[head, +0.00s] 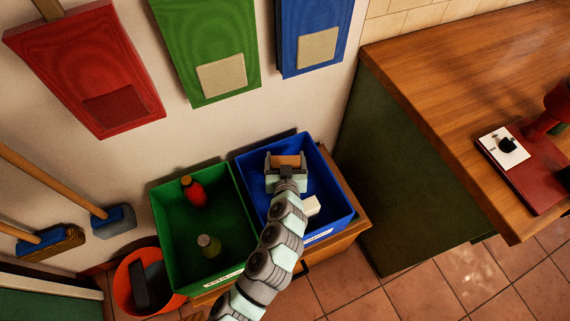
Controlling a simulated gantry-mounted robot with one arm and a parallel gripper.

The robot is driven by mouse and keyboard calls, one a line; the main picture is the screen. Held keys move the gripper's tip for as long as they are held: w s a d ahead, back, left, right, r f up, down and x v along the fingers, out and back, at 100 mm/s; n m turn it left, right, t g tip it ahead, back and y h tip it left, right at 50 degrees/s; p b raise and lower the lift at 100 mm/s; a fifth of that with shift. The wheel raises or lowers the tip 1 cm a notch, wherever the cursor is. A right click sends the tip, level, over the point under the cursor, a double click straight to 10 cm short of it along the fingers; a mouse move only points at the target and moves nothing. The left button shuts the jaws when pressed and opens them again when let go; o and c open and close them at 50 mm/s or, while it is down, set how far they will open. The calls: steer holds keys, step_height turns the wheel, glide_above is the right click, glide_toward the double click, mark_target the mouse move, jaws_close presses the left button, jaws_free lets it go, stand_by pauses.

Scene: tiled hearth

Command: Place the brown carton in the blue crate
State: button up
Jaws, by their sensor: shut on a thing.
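The blue crate (338,222) stands on a wooden stand, to the right of a green crate. My gripper (286,160) is over the blue crate, near its back side. It is shut on the brown carton (287,161), which shows as a small brown patch between the fingers. I cannot tell how high the carton is above the crate floor. A white box (312,206) lies inside the blue crate at the right. My arm hides much of the crate's front left.
The green crate (168,229) holds a red bottle (194,191) and a greenish bottle (209,246). An orange bucket (126,279) stands at the lower left. A wooden counter (440,75) is at the right. Red, green and blue panels hang on the wall behind.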

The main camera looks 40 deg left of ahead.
steer(key=shift+f+b, duration=0.35)
steer(key=shift+f, duration=1.05)
steer(key=shift+f+b, duration=0.55)
steer(key=shift+f, duration=0.1)
steer(key=o, duration=1.3)
steer(key=shift+r, duration=0.1)
steer(key=shift+r+p, duration=0.55)
steer(key=shift+p, duration=0.05)
steer(key=shift+s+d+r, duration=0.15)
steer(key=shift+r, duration=0.1)
steer(key=p+v, duration=0.1)
steer(key=v, duration=0.4)
steer(key=shift+f, duration=0.15)
